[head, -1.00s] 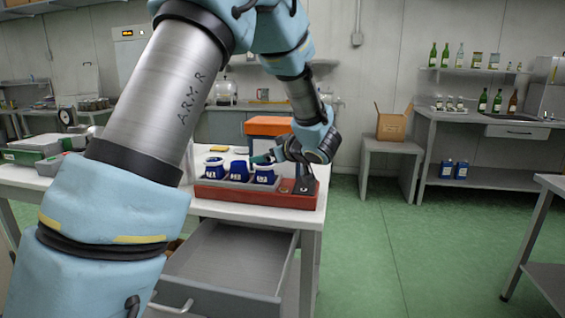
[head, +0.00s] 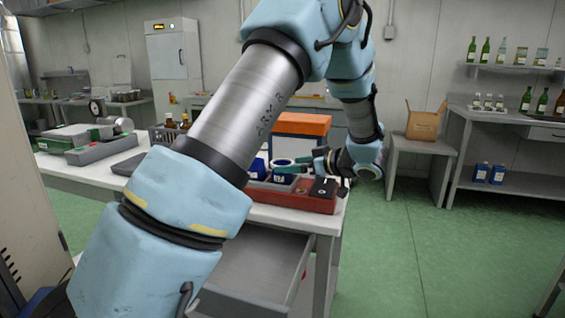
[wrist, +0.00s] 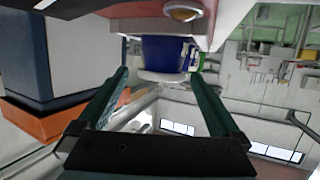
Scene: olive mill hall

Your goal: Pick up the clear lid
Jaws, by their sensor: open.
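I cannot make out a clear lid for certain in either view. My gripper (head: 308,165) is open, its two green fingers beside the blue cups at the right end of the table. In the wrist view, which looks upside down, the open fingers (wrist: 158,75) point towards a blue cup (wrist: 165,52) with a pale, whitish rim or top. That cup shows between the fingertips, and I cannot tell whether they touch it. In the head view, a blue cup with a white top (head: 282,173) stands in the red tray (head: 300,200); my arm hides other cups.
A drawer (head: 255,265) hangs open under the table's front. Green floor is free to the right.

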